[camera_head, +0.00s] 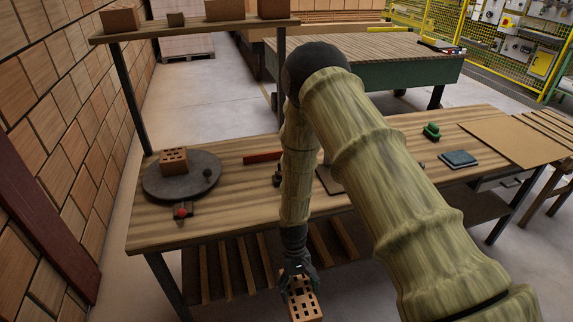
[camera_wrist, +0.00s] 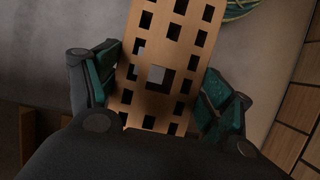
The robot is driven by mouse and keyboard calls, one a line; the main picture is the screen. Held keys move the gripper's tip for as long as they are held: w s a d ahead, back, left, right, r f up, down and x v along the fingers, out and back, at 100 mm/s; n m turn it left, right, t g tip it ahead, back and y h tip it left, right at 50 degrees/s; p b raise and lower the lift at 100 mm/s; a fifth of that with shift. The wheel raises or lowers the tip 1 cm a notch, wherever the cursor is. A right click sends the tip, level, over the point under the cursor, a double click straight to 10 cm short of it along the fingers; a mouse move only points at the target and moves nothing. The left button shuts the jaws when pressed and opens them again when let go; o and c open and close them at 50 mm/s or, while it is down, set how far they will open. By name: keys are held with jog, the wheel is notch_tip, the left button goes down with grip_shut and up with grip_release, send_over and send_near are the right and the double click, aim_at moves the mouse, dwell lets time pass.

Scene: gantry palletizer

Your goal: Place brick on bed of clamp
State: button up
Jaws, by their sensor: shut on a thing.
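My gripper (camera_head: 297,277) is shut on a tan perforated brick (camera_head: 305,303), low in front of the workbench's near edge. In the wrist view the brick (camera_wrist: 165,65) sits tilted between the two green-padded fingers (camera_wrist: 158,92), its holed face towards the camera. I cannot clearly pick out the clamp. A dark fitting (camera_head: 277,179) and a flat plate (camera_head: 328,181) on the bench are partly hidden by my arm, and I cannot tell whether they belong to it.
A second perforated brick (camera_head: 173,161) rests on a round grey turntable (camera_head: 150,184) at the wooden workbench's (camera_head: 236,212) left. A red bar (camera_head: 262,157), a green object (camera_head: 431,131) and a blue pad (camera_head: 459,158) lie on the bench. A raised shelf (camera_head: 200,27) stands behind.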

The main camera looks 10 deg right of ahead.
notch_tip(320, 180, up, 13)
jog(key=p, duration=1.2)
jog(key=shift+w+d+p, duration=0.15)
jog(key=shift+d+p, duration=0.1)
jog(key=shift+p, duration=0.1)
jog(key=shift+r, duration=0.1)
